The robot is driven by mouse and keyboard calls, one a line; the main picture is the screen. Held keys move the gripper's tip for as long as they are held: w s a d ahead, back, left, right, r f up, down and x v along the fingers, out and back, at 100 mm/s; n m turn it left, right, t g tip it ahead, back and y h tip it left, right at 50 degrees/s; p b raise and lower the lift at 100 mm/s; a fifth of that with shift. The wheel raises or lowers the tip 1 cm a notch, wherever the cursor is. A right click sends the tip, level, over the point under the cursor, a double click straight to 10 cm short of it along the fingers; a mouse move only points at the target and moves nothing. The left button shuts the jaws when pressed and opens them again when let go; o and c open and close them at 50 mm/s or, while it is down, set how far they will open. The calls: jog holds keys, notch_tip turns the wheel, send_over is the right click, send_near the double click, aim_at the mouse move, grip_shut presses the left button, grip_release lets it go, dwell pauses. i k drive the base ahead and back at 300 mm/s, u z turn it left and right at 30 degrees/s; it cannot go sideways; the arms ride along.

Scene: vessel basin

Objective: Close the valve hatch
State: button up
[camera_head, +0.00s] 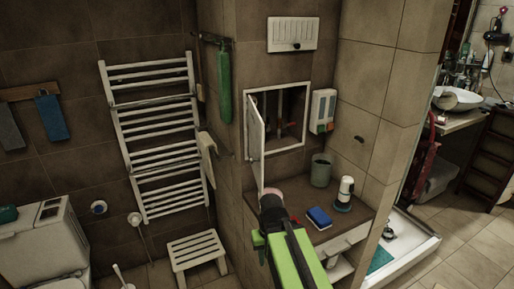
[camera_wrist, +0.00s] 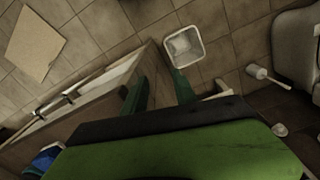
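The valve hatch door (camera_head: 257,142) is a thin white panel in the head view, swung open on the left side of its white wall frame (camera_head: 307,98). Pipes and valves (camera_head: 289,116) show inside the opening. My green arm reaches up from the bottom of the head view, its end low in front of the door, above the counter; contact cannot be told. My gripper (camera_wrist: 157,90) shows in the wrist view as two dark green fingers spread apart with nothing between them. The hatch is not in the wrist view, and the fingertips are not clear in the head view.
The counter (camera_head: 295,216) below the hatch holds a blue sponge (camera_head: 319,217), a grey-green cup (camera_head: 320,170) and a white bottle (camera_head: 344,192). A soap dispenser (camera_head: 323,110) hangs right of the hatch. A white stool (camera_head: 197,252) and towel rack (camera_head: 152,130) stand left.

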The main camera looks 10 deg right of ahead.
aim_at(256, 126)
jog(key=u, duration=1.5)
jog(key=k, duration=0.7)
jog(key=u, duration=0.6)
jog(key=i, duration=1)
jog(key=u, duration=0.05)
